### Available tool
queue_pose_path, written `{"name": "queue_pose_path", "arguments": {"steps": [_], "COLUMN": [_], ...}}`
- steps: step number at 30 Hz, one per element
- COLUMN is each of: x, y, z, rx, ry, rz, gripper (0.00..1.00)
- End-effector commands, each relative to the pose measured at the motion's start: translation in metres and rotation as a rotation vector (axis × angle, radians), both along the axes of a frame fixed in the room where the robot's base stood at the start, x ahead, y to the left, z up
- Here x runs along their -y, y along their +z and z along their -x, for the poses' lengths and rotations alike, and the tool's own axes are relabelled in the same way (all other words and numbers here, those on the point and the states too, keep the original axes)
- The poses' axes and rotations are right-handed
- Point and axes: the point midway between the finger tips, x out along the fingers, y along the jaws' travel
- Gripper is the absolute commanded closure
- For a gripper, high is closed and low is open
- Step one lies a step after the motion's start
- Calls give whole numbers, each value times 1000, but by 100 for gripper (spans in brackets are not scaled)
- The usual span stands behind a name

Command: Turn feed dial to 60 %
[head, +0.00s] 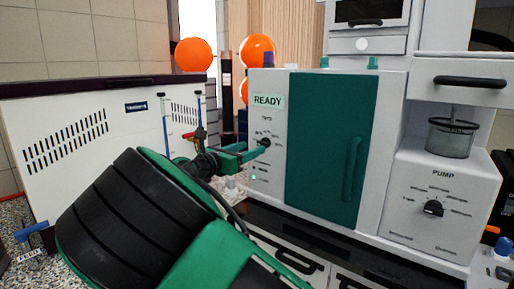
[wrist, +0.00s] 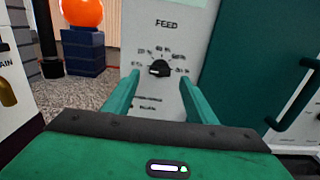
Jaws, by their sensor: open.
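The feed dial (wrist: 159,69) is a small black knob on a light grey panel, under the word FEED. Percent labels are arced around it, too small to read surely. Its white mark lies on its left side, toward the lower left labels. My gripper (wrist: 160,76) is open, its two green fingers to the left and right of the dial in the wrist view. I see no clear contact. In the head view my gripper (head: 256,149) is at the panel beside the green door, with its fingertips by the dial.
A green door (head: 322,140) with a vertical handle is right of the panel. A READY display (head: 267,101) is above the dial. A pump unit (head: 442,205) with its own black dial (head: 433,208) stands at the right. A white cabinet (head: 85,135) stands at the left.

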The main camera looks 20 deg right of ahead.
Motion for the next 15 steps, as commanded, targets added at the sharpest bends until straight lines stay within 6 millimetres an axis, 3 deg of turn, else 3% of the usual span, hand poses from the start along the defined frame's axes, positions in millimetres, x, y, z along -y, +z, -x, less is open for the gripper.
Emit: {"name": "queue_pose_path", "arguments": {"steps": [7,15], "x": [30,44], "y": [0,0], "z": [-23,-34], "rx": [-1,0], "ry": [2,4], "rz": [-1,-1], "gripper": [48,48]}}
